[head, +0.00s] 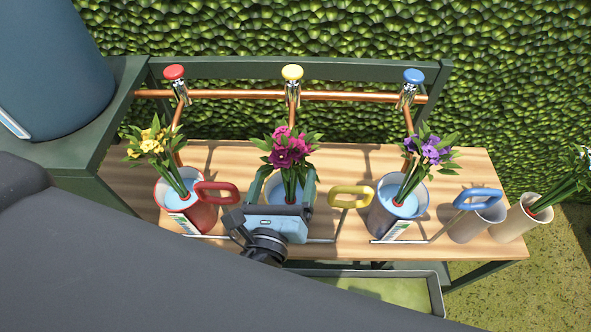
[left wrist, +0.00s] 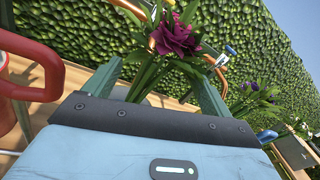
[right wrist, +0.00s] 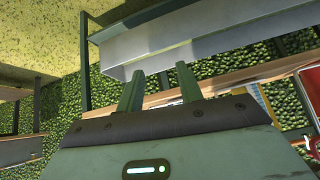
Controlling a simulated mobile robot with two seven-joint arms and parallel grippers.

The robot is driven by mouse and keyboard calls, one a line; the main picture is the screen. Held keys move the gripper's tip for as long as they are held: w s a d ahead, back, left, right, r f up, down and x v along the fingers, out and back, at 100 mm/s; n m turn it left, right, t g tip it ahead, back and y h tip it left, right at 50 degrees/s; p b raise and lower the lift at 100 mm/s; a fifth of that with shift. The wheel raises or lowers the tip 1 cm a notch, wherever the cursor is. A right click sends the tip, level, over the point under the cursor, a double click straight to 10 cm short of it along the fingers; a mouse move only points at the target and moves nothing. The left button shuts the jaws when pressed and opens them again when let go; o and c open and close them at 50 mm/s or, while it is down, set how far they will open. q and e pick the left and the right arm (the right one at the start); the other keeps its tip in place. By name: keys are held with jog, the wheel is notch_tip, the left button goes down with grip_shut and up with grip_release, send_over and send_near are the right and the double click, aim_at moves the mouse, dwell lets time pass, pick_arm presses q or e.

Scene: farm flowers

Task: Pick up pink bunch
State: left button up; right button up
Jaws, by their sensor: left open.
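The pink bunch (head: 287,150) has magenta flowers and green leaves, and stands upright at the middle of the wooden bench. It also shows in the left wrist view (left wrist: 174,36). My left gripper (head: 284,182) is open, with one finger on either side of the green stems. The bunch's pot is mostly hidden behind this gripper; some blue inside it shows between the fingers. My right gripper (right wrist: 162,78) shows only in the right wrist view; its fingers are apart with nothing between them, below a grey metal tray.
Red (head: 218,190), yellow (head: 349,192) and blue (head: 478,196) handles flank the pots. A copper pipe (head: 340,97) with taps runs behind.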

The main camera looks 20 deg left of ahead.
aim_at(286, 169)
pick_arm(q)
jog(key=shift+w+r, duration=0.2)
jog(key=shift+w, duration=0.2)
jog(key=shift+s+r, duration=0.25)
jog(key=shift+r, duration=0.05)
jog(key=shift+w+a, duration=0.1)
jog(key=shift+w, duration=1.1)
jog(key=shift+w+a+r, duration=0.1)
jog(key=shift+w, duration=0.15)
jog(key=w, duration=0.2)
jog(key=w+p, duration=0.1)
jog(key=shift+w+a+r, duration=0.2)
jog(key=shift+w+r, duration=0.05)
jog(key=shift+w, duration=0.5)
jog(key=shift+f, duration=0.1)
pick_arm(e)
jog(key=shift+w+d+r, duration=0.1)
jog(key=shift+w+r, duration=0.2)
jog(key=shift+r, duration=0.35)
